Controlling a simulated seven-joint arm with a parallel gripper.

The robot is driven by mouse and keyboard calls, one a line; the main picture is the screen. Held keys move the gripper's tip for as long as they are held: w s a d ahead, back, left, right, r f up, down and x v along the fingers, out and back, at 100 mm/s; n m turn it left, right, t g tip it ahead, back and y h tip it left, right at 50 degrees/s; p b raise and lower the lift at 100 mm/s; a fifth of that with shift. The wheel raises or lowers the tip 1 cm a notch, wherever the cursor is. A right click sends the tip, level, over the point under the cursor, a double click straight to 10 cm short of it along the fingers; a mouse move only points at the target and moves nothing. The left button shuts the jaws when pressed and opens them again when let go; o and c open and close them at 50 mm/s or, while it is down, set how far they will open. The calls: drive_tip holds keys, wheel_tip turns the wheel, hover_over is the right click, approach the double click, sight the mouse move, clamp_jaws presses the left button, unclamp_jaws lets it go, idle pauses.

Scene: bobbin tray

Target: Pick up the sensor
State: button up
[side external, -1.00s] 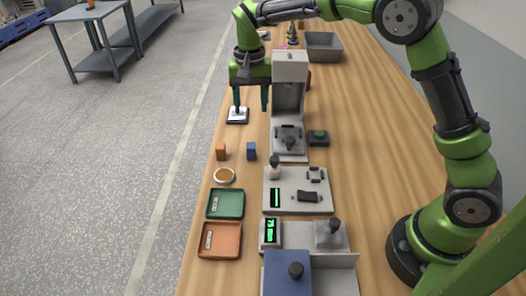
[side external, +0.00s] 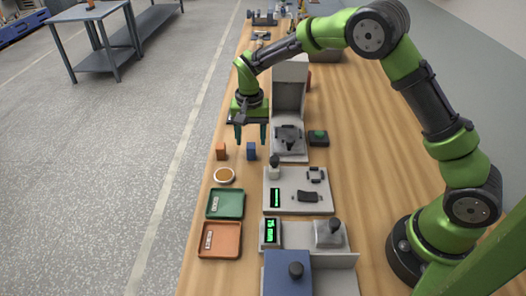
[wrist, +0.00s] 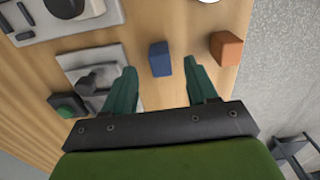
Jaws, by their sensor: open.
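No object is labelled as the sensor, and I cannot tell for sure which one it is. A small blue block (side external: 251,152) stands upright on the wooden table, and a small orange block (side external: 221,152) stands to its left. My gripper (side external: 251,141) points down over the blue block, open and empty. In the wrist view, the blue block (wrist: 160,58) appears between and just beyond my two fingertips (wrist: 160,70). The orange block (wrist: 226,47) is outside the fingers, to the right. The fingers do not visibly touch either block.
A grey press-like machine (side external: 290,105) stands right of my gripper, with a green-button box (side external: 318,138) beside it.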

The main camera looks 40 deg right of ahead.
sight(251, 145)
wheel_tip(251, 145, down, 4)
drive_tip(key=shift+w+f, duration=0.15)
drive_tip(key=shift+c, duration=0.4)
drive_tip(key=c, duration=1)
